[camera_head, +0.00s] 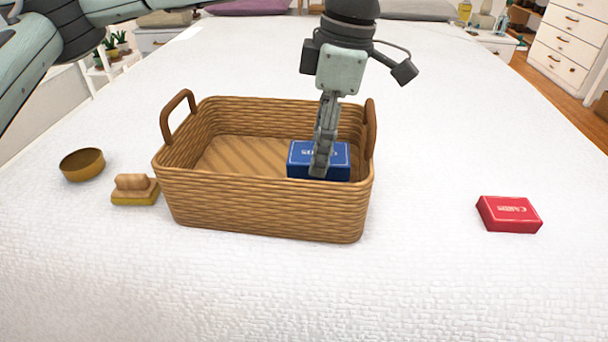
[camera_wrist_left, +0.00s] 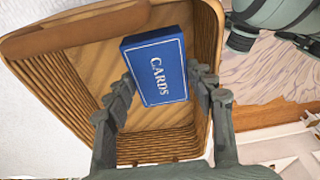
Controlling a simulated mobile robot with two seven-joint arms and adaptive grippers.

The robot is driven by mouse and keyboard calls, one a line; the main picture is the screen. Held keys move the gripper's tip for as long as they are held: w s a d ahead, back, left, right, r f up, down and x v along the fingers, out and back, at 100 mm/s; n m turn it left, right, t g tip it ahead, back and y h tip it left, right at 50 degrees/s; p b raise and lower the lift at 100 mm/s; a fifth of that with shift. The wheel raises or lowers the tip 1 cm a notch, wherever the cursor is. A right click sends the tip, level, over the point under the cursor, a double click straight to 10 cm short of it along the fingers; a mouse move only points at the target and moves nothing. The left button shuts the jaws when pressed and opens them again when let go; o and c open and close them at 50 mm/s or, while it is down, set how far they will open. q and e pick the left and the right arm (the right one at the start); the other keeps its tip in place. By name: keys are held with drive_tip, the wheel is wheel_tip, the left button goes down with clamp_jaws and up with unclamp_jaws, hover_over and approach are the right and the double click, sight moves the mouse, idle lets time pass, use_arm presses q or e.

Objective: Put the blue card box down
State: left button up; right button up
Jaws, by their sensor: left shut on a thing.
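The blue card box (camera_head: 336,158) is inside the wicker basket (camera_head: 262,206), toward its right end. My left gripper (camera_head: 320,163) reaches down into the basket and is shut on the box. In the left wrist view the box (camera_wrist_left: 157,70), with "CARDS" on its face, sits between the two fingers of my left gripper (camera_wrist_left: 161,92). The basket's slatted floor (camera_wrist_left: 98,62) shows behind it there. I cannot tell whether the box touches the floor. The right gripper does not show.
A red card box (camera_head: 509,213) lies on the white bed (camera_head: 430,285) right of the basket. A brown bowl (camera_head: 82,165) and a wooden brush (camera_head: 135,189) lie left of it. The basket's handles (camera_head: 177,114) stand up at both ends. The bed's front is clear.

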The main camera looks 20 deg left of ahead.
sight(333, 153)
use_arm(q)
drive_tip(key=shift+f, duration=3.15)
drive_tip(key=shift+f, duration=0.1)
drive_tip(key=o, duration=1)
drive_tip(key=r, duration=0.4)
drive_tip(key=d+r, duration=0.1)
drive_tip(key=r, duration=0.7)
drive_tip(key=shift+w+d+r, duration=0.1)
drive_tip(key=shift+w+d, duration=0.2)
drive_tip(key=shift+d, duration=0.05)
